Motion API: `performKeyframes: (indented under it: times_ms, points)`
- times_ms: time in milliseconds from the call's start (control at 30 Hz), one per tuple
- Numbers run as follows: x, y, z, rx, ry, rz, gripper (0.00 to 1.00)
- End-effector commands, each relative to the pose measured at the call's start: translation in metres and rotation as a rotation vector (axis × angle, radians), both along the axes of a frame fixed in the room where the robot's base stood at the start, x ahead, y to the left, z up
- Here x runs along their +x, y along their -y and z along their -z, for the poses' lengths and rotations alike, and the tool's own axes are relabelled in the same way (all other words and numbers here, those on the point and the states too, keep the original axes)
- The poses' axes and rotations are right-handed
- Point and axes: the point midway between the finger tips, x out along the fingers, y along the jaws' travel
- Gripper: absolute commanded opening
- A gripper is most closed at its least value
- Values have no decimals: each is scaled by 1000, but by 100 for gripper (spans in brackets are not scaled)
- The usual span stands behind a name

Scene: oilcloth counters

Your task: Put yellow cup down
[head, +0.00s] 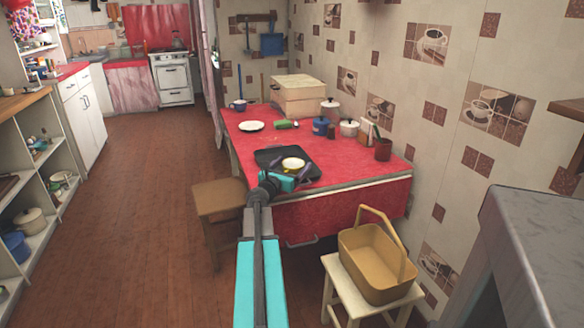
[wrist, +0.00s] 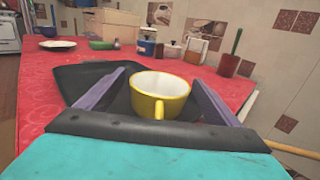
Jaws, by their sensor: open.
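The yellow cup (wrist: 158,97) is upright with a white inside, and its handle points toward my gripper. In the wrist view it stands between the two spread fingers of my gripper (wrist: 160,95), with a gap on each side. It appears to rest on the black tray (wrist: 80,81) on the red table. In the head view the cup (head: 293,163) shows just beyond my gripper (head: 284,168), over the tray (head: 268,155). My gripper is open. The contact under the cup is partly hidden by the gripper.
The red table (head: 240,140) also holds a white plate (head: 251,126), lidded pots (head: 330,109), a dark red cup with a utensil (head: 383,150) and a pale box (head: 300,95) at the back. A wooden stool (head: 217,196) stands left; a yellow basket (head: 375,265) sits on a white stool at front right.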

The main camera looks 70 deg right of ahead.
Motion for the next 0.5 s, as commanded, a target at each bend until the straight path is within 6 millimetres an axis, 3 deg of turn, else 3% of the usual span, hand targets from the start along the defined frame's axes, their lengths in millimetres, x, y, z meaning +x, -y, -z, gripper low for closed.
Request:
performKeyframes:
  times_ms: [500]
  points:
    - [5, -54, 0, 1, 0, -2, 86]
